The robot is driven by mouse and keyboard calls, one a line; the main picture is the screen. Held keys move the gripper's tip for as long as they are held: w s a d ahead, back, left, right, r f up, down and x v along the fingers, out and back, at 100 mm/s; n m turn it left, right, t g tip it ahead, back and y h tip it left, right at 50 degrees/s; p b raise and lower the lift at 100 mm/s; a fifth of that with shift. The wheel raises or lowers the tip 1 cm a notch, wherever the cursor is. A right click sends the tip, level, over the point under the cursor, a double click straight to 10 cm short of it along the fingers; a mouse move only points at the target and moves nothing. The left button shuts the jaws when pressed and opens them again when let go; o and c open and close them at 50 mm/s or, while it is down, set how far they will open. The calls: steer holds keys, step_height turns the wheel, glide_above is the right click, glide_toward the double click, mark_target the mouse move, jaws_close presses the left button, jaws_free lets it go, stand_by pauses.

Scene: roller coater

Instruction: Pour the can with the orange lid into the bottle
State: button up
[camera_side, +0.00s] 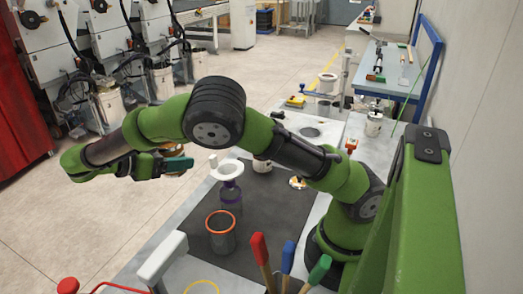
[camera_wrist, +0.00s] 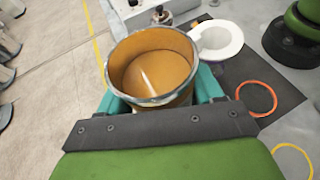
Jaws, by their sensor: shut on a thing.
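My gripper (camera_wrist: 155,100) is shut on an open-topped can (camera_wrist: 152,62) with a metal rim and an amber-orange inside. In the side view my gripper (camera_side: 176,164) with teal fingers holds it in the air, left of the bottle, and mostly hides the can. No lid shows on it. The bottle (camera_side: 230,196), see-through with a purple band, stands upright on the dark mat with a white funnel (camera_side: 228,169) on top. The funnel (camera_wrist: 215,40) shows beyond the can, to its right, in the wrist view. No stream is visible.
A grey container with an orange rim (camera_side: 220,239) stands on the mat (camera_side: 262,225); an orange ring (camera_wrist: 257,98) shows in the wrist view. A yellow ring (camera_side: 202,287) lies nearby. Red, blue and green handles (camera_side: 288,256) rise in front. A white can (camera_side: 262,165) stands behind.

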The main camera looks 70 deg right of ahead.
step_height(320, 180, up, 9)
steer(key=s+d, duration=0.7)
steer(key=f+m+t, duration=0.1)
steer(key=f, duration=0.1)
steer(key=w+f+m+h, duration=0.1)
steer(key=f+m+t, duration=0.1)
steer(key=f+m, duration=0.1)
steer(key=shift+w+d+f+t+h, duration=0.25)
steer(key=shift+d+f+t+h, duration=0.05)
steer(key=shift+d, duration=0.1)
steer(key=shift+w+r+m, duration=0.1)
steer(key=shift+r+m, duration=0.05)
steer(key=shift+m, duration=0.25)
steer(key=shift+w+r+m+t+h, duration=0.1)
steer(key=shift+r+m+t+h, duration=0.3)
steer(key=shift+m, duration=0.2)
stand_by(1.7)
steer(key=shift+r, duration=0.1)
